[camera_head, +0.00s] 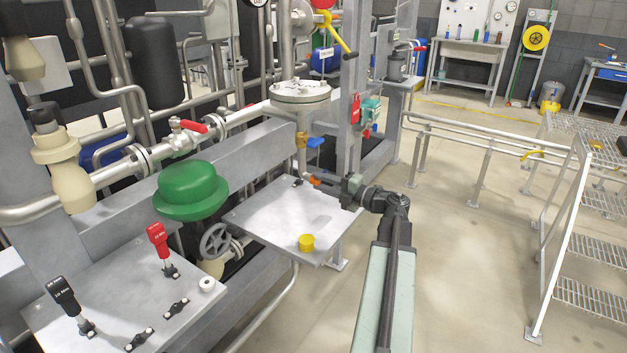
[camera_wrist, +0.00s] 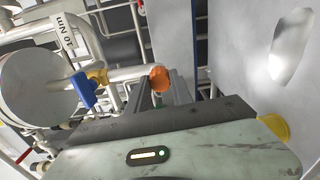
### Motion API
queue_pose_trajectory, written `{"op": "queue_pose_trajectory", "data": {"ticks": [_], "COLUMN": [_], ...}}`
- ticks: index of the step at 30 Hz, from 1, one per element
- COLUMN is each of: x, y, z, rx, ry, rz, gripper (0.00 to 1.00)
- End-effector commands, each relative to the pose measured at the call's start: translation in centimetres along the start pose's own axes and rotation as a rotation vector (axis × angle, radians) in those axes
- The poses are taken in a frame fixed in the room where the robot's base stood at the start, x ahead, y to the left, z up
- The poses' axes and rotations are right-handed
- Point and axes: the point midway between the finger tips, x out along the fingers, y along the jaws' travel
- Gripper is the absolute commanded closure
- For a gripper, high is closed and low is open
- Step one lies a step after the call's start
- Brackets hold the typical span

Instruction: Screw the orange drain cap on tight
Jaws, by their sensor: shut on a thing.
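The orange drain cap (camera_head: 314,181) is a small round piece above the grey metal shelf, just left of my gripper (camera_head: 322,183). In the wrist view the orange cap (camera_wrist: 159,77) sits at the tips of my two grey fingers (camera_wrist: 160,92), which are shut on it. A blue valve handle (camera_head: 315,142) and a brass fitting (camera_head: 301,141) are on the vertical pipe above the shelf. The wrist view shows the blue handle (camera_wrist: 83,91) and brass fitting (camera_wrist: 97,76) left of the cap. Whether the cap touches a pipe end or thread cannot be told.
A yellow round piece (camera_head: 306,242) stands on the grey shelf (camera_head: 265,218) near its front edge. A grey post (camera_head: 350,90) with a red tag rises behind my gripper. A green dome (camera_head: 191,188) and handwheel (camera_head: 215,241) are left.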

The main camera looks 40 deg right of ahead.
Motion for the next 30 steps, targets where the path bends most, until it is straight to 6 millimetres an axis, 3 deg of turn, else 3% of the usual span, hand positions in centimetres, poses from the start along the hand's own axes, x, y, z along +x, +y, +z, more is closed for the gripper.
{"op": "queue_pose_trajectory", "data": {"ticks": [4, 5, 7, 17, 30], "x": [-0.2, -0.2, -0.2, -0.3, -7.4], "y": [-0.2, -0.2, -0.1, -0.1, -0.1], "z": [0.0, 0.1, 0.1, 0.0, 0.0], "rx": [-0.003, -0.003, -0.003, -0.004, -0.004], "ry": [-0.002, -0.002, -0.002, -0.002, -0.002], "rz": [-0.005, -0.005, -0.004, -0.002, -0.003], "gripper": [1.00, 0.67, 0.48, 0.48, 0.48]}}
